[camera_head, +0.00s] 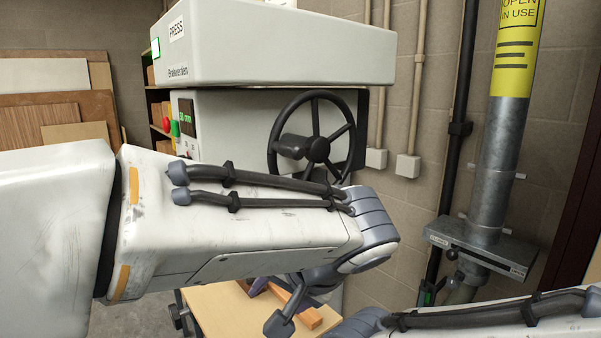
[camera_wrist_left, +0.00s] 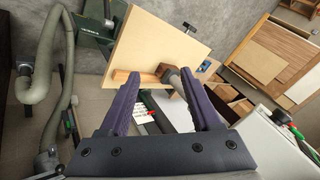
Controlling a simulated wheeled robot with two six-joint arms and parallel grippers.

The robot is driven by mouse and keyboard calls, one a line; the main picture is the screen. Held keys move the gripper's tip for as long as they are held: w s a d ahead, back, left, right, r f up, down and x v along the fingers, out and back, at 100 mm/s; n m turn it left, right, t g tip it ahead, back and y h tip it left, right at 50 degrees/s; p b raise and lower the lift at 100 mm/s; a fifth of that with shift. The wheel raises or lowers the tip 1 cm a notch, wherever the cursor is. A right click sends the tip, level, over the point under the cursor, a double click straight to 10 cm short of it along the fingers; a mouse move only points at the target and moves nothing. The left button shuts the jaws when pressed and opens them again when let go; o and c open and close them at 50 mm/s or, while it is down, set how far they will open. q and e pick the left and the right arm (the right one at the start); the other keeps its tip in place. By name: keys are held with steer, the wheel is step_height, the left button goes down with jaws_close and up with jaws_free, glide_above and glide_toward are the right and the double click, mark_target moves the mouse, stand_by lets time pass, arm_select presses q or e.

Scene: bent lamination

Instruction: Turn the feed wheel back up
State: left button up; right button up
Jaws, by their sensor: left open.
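The feed wheel (camera_head: 313,143) is a black spoked handwheel on the front of the pale press (camera_head: 290,45). It stands behind my left forearm, which hides its lower edge. My left gripper (camera_head: 258,287) is below and to the left of the wheel, low over the wooden table, mostly hidden by my wrist. In the left wrist view its two purple fingers (camera_wrist_left: 157,72) are spread apart. I see nothing clearly held between them. The wheel does not show clearly in that view. My right forearm enters at bottom right; its gripper is out of frame.
An orange wooden bar (camera_head: 306,316) lies on the pale wooden table (camera_head: 222,306). A grey pipe with a blast gate (camera_head: 480,248) stands at right. Boards (camera_head: 60,95) lean at the back left. Red and green buttons (camera_head: 170,126) sit left of the wheel.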

arm_select(q)
steer(key=w+d+r+n+t+y+b, duration=0.3)
steer(key=w+d+r+n+t, duration=0.25)
steer(key=r, duration=0.35)
steer(key=n+t+y+b, duration=0.1)
steer(key=n+t+y, duration=0.2)
steer(key=n, duration=0.4)
glide_toward(291, 150)
steer(key=w, duration=0.3)
steer(key=p+x, duration=0.3)
steer(key=x, duration=0.5)
steer(key=shift+a+f, duration=0.15)
steer(key=shift+a, duration=0.1)
steer(key=shift+w+a+f, duration=0.15)
steer(key=shift+w+a, duration=0.25)
steer(key=shift+w, duration=0.15)
arm_select(e)
steer(key=shift+f, duration=1.05)
arm_select(q)
jaws_close()
